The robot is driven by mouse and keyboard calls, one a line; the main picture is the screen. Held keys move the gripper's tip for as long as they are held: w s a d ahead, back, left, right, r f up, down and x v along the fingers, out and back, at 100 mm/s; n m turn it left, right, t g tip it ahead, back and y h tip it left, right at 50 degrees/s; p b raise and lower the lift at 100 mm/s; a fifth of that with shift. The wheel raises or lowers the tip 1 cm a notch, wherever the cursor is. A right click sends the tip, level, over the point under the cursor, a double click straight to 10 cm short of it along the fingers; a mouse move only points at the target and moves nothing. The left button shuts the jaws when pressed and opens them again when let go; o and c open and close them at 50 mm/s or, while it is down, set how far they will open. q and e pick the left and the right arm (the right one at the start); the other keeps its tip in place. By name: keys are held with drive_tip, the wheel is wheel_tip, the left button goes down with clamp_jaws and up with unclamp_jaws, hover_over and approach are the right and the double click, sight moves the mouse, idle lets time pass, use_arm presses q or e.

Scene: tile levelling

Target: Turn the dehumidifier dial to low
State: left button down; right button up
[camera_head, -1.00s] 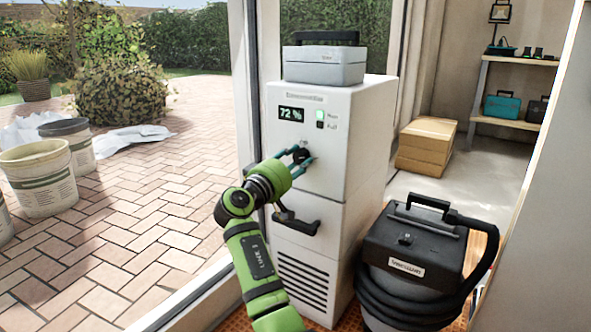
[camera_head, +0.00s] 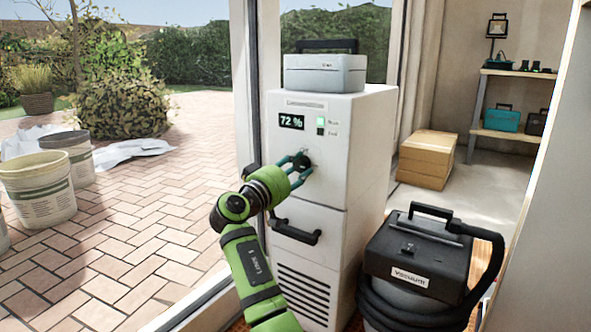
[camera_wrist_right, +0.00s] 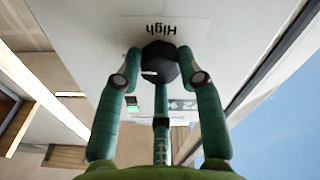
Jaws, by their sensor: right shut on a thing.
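The dehumidifier (camera_head: 345,140) is a tall white cabinet with a display (camera_head: 291,121) reading 72 % and a lit green light (camera_head: 320,121). Its round black dial (camera_head: 304,162) sits below the display. In the right wrist view, the dial (camera_wrist_right: 160,65) carries a short white mark, seen pointing left, and an upside-down "High" label (camera_wrist_right: 163,29) lies just above it. My right gripper (camera_head: 299,164) is shut on the dial, its teal fingers on both sides and a third below in the wrist view. Other dial labels are hidden. My left gripper is not in view.
A grey case (camera_head: 325,75) stands on top of the dehumidifier. A black handle (camera_head: 296,231) sticks out below the dial, close to my right arm. A vacuum (camera_head: 420,260) with a hose stands at right front. A window frame (camera_head: 243,90) is close at left.

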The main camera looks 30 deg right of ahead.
drive_tip(key=shift+s+d+f, duration=0.1)
drive_tip(key=shift+d, duration=0.15)
drive_tip(key=o, duration=1.1)
drive_tip(key=shift+o, duration=0.2)
drive_tip(key=shift+a, duration=0.1)
drive_tip(key=shift+a+f, duration=0.1)
drive_tip(key=shift+a, duration=0.4)
drive_tip(key=r+v, duration=0.1)
drive_tip(key=v, duration=1)
drive_tip(key=shift+f, duration=0.4)
